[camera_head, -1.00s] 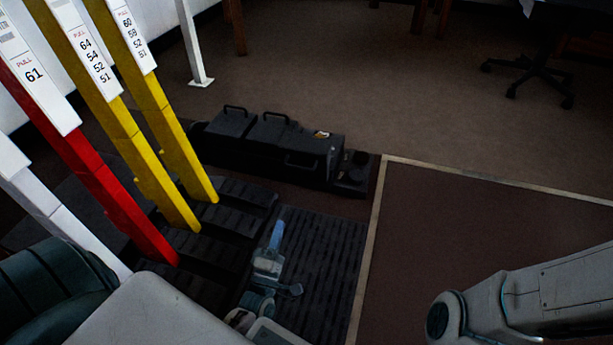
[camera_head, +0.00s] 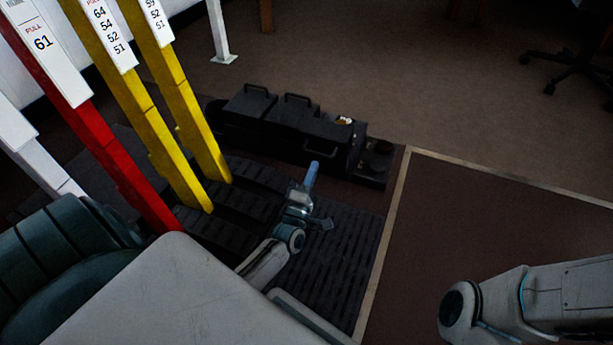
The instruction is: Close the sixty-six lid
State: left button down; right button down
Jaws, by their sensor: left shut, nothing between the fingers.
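A row of black boxes with handled lids stands on the floor beyond the levers. The left lid (camera_head: 245,103) and the middle lid (camera_head: 287,115) lie flat with handles on top. On the right box, a panel (camera_head: 321,151) with a handle on its face tilts toward me, and a small brass-coloured part shows behind it. I cannot read a sixty-six on any of them. My left gripper (camera_head: 311,172) is shut and empty, its blue fingers pointing at the boxes, just in front of the handled panel in the picture. My right gripper is out of view; only my right arm shows.
A red lever (camera_head: 115,175) marked 61 and two yellow levers (camera_head: 152,125) (camera_head: 185,100) rise on the left, beside a white one (camera_head: 40,160). A black ribbed mat (camera_head: 345,245) lies below my left gripper.

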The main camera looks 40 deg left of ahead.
pick_arm(q)
jog(key=shift+x, duration=0.85)
